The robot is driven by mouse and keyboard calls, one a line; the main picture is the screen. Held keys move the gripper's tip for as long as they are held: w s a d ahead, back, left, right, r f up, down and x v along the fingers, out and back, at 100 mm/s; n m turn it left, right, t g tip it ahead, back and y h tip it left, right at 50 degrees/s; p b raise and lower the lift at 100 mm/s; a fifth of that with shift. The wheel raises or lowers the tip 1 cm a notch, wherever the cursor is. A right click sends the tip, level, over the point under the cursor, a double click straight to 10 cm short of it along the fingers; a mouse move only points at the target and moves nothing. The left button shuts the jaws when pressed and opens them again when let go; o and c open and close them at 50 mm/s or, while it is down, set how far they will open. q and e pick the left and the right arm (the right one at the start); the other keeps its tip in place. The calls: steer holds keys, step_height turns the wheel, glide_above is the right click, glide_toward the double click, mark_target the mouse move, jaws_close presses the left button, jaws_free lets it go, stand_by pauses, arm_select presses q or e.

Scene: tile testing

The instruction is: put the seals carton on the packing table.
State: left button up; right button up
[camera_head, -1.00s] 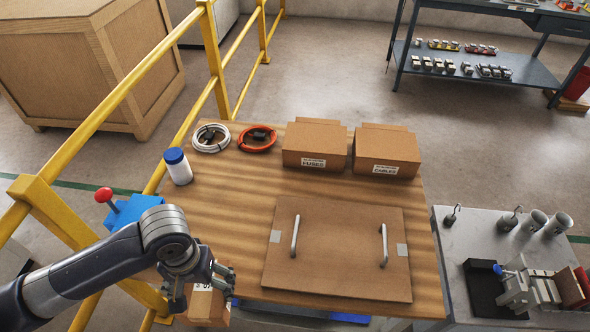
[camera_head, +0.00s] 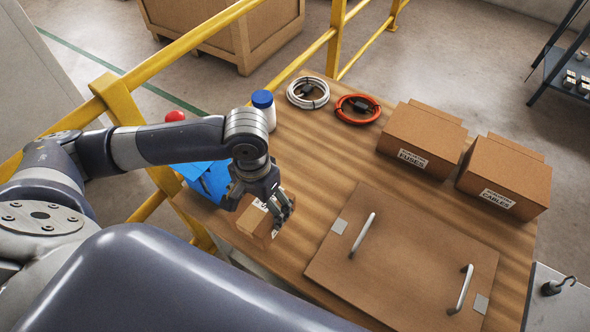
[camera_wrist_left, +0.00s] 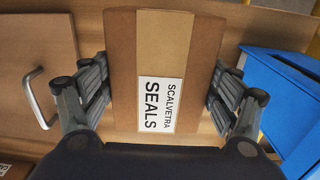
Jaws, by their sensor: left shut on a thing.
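The seals carton (camera_head: 254,222) is a small brown box with a white label. My left gripper (camera_head: 264,206) is shut on it, over the left front edge area of the wooden packing table (camera_head: 308,142). In the left wrist view the carton (camera_wrist_left: 122,70) sits between the two fingers (camera_wrist_left: 163,95), its label reading "SCALVETRA SEALS". The wooden tabletop shows around it there. I cannot tell whether its underside touches the table. My fingers hide part of the carton in the head view. My right gripper is not in view.
The fuses carton (camera_head: 425,138) and cables carton (camera_head: 505,172) stand at the table's right. A brown board (camera_head: 405,255) with two handles lies in front. A blue object (camera_head: 207,182) and yellow railing (camera_head: 122,100) are left.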

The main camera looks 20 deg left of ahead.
arm_select(q)
steer(key=shift+w+a+f+p, duration=0.15)
steer(key=shift+w+f, duration=0.65)
steer(key=shift+w, duration=1.45)
steer(key=shift+w+a+f+p, duration=0.15)
steer(key=shift+w+f, duration=0.6)
steer(key=shift+w, duration=1.45)
steer(key=shift+w+a+f, duration=0.25)
steer(key=shift+w+f, duration=0.55)
steer(key=shift+w, duration=1.45)
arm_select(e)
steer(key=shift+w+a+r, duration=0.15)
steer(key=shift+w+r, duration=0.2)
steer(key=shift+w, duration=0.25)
arm_select(q)
steer(key=o, duration=1.3)
steer(key=shift+f, duration=0.15)
steer(key=shift+o, duration=0.2)
step_height(320, 180, up, 12)
